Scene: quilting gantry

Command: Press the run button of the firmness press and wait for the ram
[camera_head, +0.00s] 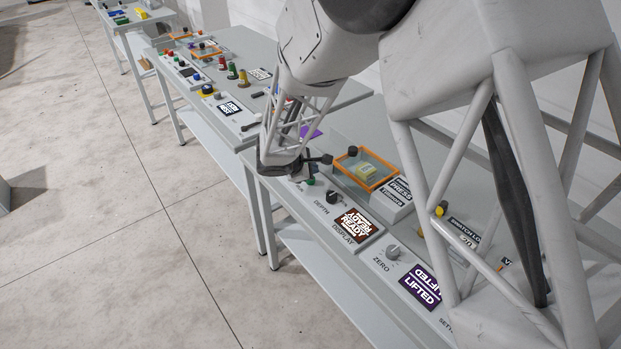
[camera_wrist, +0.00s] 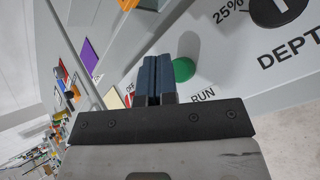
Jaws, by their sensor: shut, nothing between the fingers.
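The button also shows in the head view (camera_head: 310,182), just below my wrist. My gripper (camera_wrist: 153,75) is shut and empty, its fingertips just left of the button in the wrist view. I cannot tell how high they are above the panel. The display (camera_head: 355,224) reads READY. The ram cannot be made out.
A black depth knob (camera_head: 333,197) sits beside the run button. Another bench with coloured cones (camera_head: 232,70) and a second orange-framed box (camera_head: 206,52) stands behind.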

